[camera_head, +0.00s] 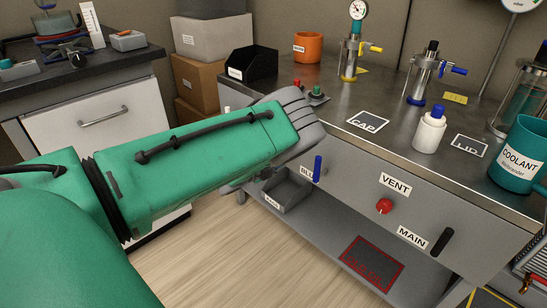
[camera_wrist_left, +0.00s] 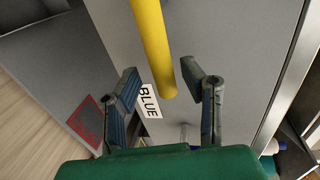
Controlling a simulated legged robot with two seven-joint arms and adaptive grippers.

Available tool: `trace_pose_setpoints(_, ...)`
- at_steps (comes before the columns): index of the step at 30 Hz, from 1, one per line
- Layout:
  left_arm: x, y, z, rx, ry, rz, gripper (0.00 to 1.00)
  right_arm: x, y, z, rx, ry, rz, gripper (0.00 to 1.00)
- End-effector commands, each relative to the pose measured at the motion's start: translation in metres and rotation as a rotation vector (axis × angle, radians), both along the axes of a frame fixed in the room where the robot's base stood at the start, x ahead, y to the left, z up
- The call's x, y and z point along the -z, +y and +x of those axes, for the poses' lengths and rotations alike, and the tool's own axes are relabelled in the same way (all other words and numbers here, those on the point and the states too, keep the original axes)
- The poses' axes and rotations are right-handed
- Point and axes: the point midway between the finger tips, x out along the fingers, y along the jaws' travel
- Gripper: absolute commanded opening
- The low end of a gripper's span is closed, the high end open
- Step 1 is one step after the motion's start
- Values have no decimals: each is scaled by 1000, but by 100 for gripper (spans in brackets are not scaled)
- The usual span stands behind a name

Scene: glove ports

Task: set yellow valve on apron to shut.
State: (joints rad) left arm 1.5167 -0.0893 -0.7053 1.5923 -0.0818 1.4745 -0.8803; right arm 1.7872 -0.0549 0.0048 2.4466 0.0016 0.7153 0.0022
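The yellow valve handle (camera_wrist_left: 152,45) is a long round bar in the left wrist view. It runs down from the top edge and ends between the fingers of my left gripper (camera_wrist_left: 159,78). The fingers are open, one on each side, with visible gaps to the bar. My right gripper is in neither view.
The apron also bears a blue handle (camera_head: 318,168), a red knob (camera_head: 384,206) by VENT and a black handle (camera_head: 441,242) by MAIN. A grey bin (camera_head: 287,190) sits below. A white bottle (camera_head: 429,133) and teal COOLANT jug (camera_head: 520,158) stand on the bench.

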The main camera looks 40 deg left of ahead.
Motion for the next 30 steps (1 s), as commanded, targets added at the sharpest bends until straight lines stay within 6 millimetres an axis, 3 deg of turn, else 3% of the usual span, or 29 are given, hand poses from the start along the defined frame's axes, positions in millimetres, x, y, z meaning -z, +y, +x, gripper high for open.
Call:
trace_pose_setpoints(16, -17, 7, -98, -1, 6, 0, 37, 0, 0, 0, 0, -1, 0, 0)
trace_pose_setpoints(21, -20, 8, -112, 1, 4, -1, 37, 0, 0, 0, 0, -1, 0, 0)
trace_pose_setpoints(30, -20, 8, -114, 1, 4, -1, 37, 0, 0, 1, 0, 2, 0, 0)
